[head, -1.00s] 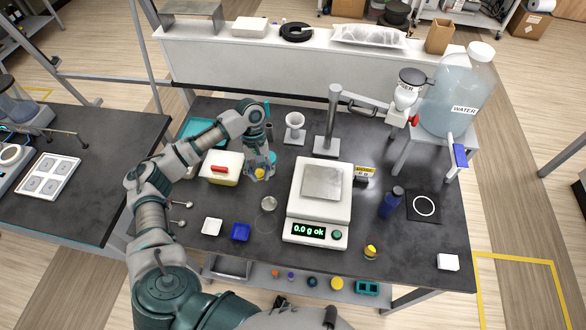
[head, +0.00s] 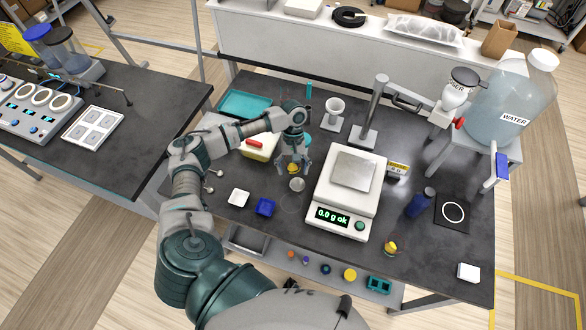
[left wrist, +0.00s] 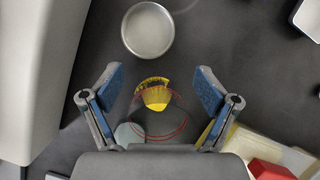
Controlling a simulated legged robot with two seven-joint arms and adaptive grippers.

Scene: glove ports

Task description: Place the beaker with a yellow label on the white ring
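The beaker with a yellow label (head: 293,168) stands on the dark bench, left of the scale. In the left wrist view the clear beaker (left wrist: 157,112) shows its yellow label and thin red rings. My left gripper (head: 293,161) is over it. In the wrist view the blue-padded fingers of this gripper (left wrist: 155,97) are spread, one on each side of the beaker, with visible gaps. The white ring (head: 453,211) lies bare on a black mat at the bench's right side. My right gripper is not in view.
A metal dish (head: 297,184) is close to the beaker. The white scale (head: 336,217), reading 0.0 g, stands between beaker and ring. A dark blue bottle (head: 420,202) stands just left of the mat. A stand (head: 368,130) and water jug (head: 505,105) are behind.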

